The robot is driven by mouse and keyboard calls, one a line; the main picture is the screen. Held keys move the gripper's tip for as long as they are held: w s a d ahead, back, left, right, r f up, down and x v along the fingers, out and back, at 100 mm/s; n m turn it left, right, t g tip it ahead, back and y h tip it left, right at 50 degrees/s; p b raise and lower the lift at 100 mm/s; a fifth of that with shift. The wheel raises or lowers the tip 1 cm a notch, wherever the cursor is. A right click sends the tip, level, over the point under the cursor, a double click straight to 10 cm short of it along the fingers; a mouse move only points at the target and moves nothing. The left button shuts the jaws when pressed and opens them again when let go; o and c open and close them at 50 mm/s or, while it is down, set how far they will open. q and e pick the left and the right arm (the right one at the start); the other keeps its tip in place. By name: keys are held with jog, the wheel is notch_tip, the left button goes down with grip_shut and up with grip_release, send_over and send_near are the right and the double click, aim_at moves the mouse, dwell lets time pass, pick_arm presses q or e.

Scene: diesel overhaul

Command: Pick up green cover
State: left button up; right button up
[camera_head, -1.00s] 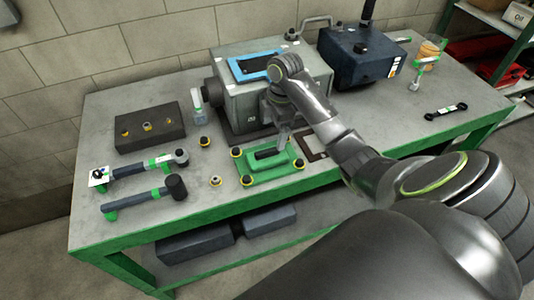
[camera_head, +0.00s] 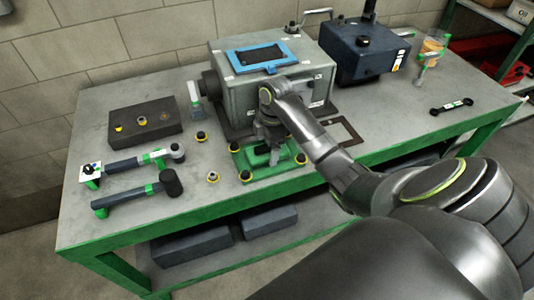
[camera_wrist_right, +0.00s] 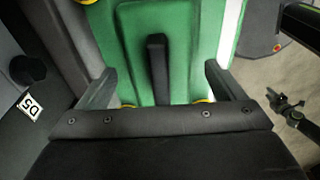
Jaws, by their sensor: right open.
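The green cover (camera_head: 252,163) lies near the front edge of the bench, with yellow-and-black knobs at its corners. In the right wrist view, the green cover (camera_wrist_right: 192,60) has a black bar handle (camera_wrist_right: 158,70) along its middle. My right gripper (camera_head: 273,150) is low over the cover and hides part of it. In the wrist view, the fingers of my right gripper (camera_wrist_right: 160,85) are apart, one on each side of the handle, with gaps on both sides. My left gripper is out of view.
A grey engine housing (camera_head: 228,95) with a blue frame (camera_head: 262,57) stands just behind the cover. A dark blue box (camera_head: 358,60) is to its right. A hammer (camera_head: 140,191), a wrench-like tool (camera_head: 128,166) and a dark block (camera_head: 160,135) lie left. Bench space at right is fairly clear.

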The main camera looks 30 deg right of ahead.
jog(key=shift+f, duration=0.1)
jog(key=shift+c, duration=0.3)
jog(key=c, duration=1.2)
jog(key=shift+w, duration=0.1)
